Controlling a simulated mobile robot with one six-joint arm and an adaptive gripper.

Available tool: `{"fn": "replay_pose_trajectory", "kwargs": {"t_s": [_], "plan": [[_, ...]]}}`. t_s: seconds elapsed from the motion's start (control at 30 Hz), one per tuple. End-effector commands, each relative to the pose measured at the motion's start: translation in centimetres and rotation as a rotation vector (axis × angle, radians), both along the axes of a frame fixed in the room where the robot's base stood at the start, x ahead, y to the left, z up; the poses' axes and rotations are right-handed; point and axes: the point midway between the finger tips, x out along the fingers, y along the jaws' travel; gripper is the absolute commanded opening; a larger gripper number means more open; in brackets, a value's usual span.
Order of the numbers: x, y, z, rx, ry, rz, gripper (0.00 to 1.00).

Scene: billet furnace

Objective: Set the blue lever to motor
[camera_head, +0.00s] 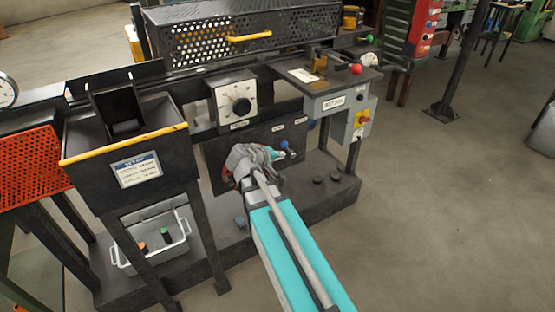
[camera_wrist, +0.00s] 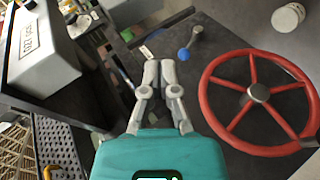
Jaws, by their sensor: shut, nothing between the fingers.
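The blue lever (camera_wrist: 184,54) has a blue ball knob and a short grey arm running to a round hub at the upper right in the wrist view. In the head view the blue ball (camera_head: 284,145) shows just right of my gripper, near the dark panel. My gripper (camera_wrist: 159,66) is shut and empty. Its fingertips appear just left of the blue ball in the wrist view, apart from it in the picture; the depth gap is unclear. Small white labels (camera_head: 278,128) sit on the panel above the lever, too small to read.
A red handwheel (camera_wrist: 258,95) stands close at right in the wrist view. Open floor (camera_head: 440,200) lies to the right.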

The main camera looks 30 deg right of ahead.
Motion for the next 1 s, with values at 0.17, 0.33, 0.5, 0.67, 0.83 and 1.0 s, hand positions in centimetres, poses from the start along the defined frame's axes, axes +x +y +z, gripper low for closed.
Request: {"fn": "replay_pose_trajectory", "kwargs": {"t_s": [0.17,0.33,0.5,0.67,0.83,1.0], "plan": [[0.9,-0.8,-1.9,-0.079,-0.014,0.019,0.0],[1.7,-1.4,-3.0,-0.153,-0.025,0.04,0.0],[2.5,-1.9,-4.0,-0.228,-0.033,0.062,0.0],[3.2,-2.3,-5.0,-0.297,-0.039,0.083,0.0],[4.0,-2.5,-6.0,-0.37,-0.044,0.107,0.0],[4.7,-2.7,-7.0,-0.444,-0.046,0.133,0.0]]}}
